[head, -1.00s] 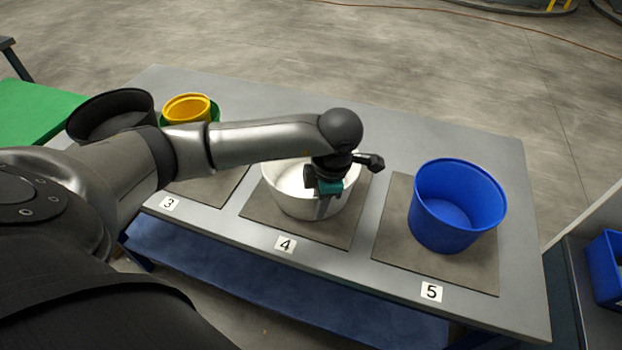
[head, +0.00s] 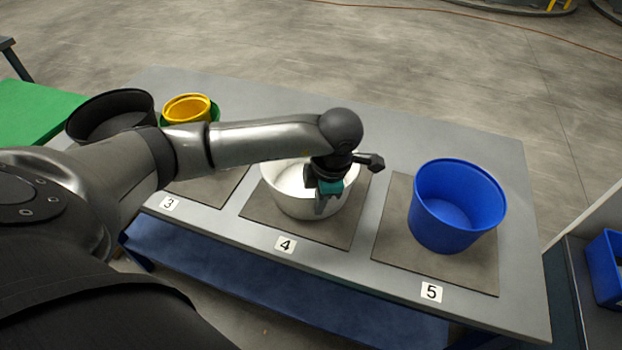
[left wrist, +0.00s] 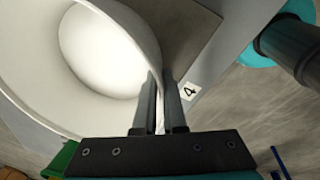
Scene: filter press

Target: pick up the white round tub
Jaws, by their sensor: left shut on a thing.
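The white round tub (head: 284,184) stands upright on the dark mat marked 4 on the grey table. My left gripper (head: 325,205) is at the tub's near right rim, pointing down, and hides part of the tub. In the left wrist view the tub (left wrist: 100,50) fills the upper left. There the left gripper (left wrist: 160,110) has one finger inside and one outside the tub's wall, shut on the rim. My right gripper is not in view.
A blue tub (head: 455,208) stands on mat 5 to the right. A black tub (head: 112,112) and a yellow tub (head: 188,107), set in a green one, stand at the left. The table's back strip (head: 420,145) is clear.

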